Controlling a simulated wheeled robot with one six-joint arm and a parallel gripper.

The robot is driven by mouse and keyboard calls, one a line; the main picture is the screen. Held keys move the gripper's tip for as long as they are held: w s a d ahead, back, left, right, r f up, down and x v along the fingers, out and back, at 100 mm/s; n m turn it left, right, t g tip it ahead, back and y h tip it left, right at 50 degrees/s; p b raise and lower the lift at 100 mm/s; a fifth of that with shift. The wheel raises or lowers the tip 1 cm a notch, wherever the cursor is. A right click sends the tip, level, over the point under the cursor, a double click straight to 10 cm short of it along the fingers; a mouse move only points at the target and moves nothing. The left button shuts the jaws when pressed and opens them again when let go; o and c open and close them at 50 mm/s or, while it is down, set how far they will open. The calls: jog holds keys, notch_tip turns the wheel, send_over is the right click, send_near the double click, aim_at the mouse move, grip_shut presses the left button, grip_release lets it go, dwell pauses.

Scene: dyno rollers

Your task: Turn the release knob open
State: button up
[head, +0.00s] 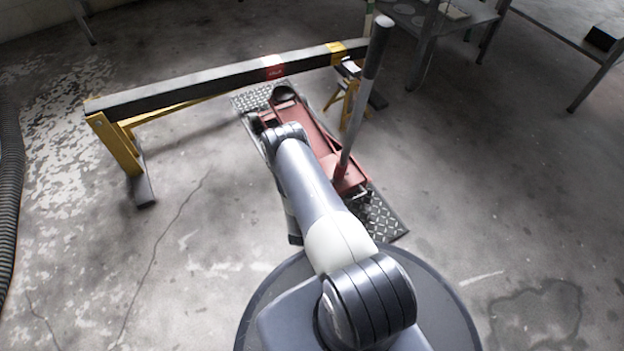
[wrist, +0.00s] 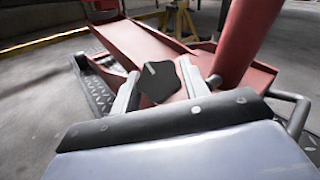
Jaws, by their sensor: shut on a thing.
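The release knob (wrist: 159,83) is a dark, lobed knob with a pale line on its face, in the middle of the wrist view. My gripper (wrist: 161,92) is shut on it, with one finger on each side. The knob is on the red floor jack (wrist: 144,45), beside the base of its red handle socket (wrist: 247,40). In the head view the jack (head: 314,135) lies on a diamond plate, with its long handle (head: 367,85) leaning up to the right. My arm hides the knob and my gripper there.
A black-topped beam (head: 200,85) on yellow legs crosses behind the jack. A yellow jack stand (head: 346,97) is beside the jack. Metal tables (head: 440,25) stand at the back right. The concrete floor to the left and right is mostly clear.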

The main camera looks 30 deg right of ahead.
jog(key=shift+n+y, duration=0.3)
jog(key=o, duration=1)
jog(key=shift+a, duration=0.1)
